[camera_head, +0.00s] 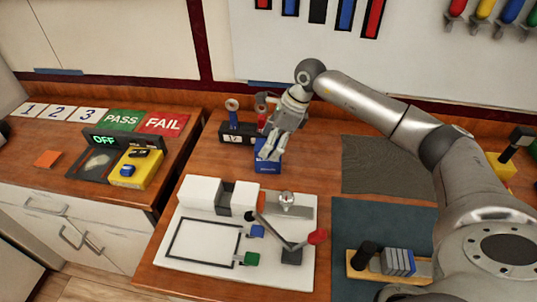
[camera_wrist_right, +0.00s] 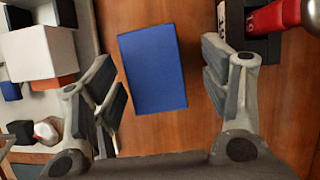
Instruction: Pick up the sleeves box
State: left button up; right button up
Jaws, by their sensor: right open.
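A blue box (camera_head: 268,167), which I take to be the sleeves box, sits on the wooden workbench behind the white board. Its front has small lettering that I cannot read. My right gripper (camera_head: 274,148) points down over it and hides part of its top. In the right wrist view the plain blue top of the box (camera_wrist_right: 153,70) lies between the two open fingers of my right gripper (camera_wrist_right: 163,85). My left gripper is not in view.
A black stand with a red-handled tool (camera_head: 262,105) is close behind the box. A white board (camera_head: 190,255) with white blocks (camera_head: 200,192) and a red-knobbed lever (camera_head: 317,237) lies in front. A grey mat (camera_head: 385,165) lies to the right, with bare wood between.

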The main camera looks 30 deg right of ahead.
aim_at(262, 166)
jog(key=shift+a+f+p, duration=0.25)
jog(key=shift+f+p, duration=0.1)
jog(key=shift+f, duration=0.2)
jog(key=p+x, duration=0.1)
jog(key=x, duration=0.2)
jog(key=shift+a+f+p, duration=0.15)
jog(key=shift+f+p, duration=0.1)
jog(key=shift+p, duration=0.1)
jog(key=shift+a+f, duration=0.15)
jog(key=shift+f, duration=0.35)
jog(key=shift+w, duration=0.1)
jog(key=c, duration=1.3)
jog(key=shift+r, duration=0.1)
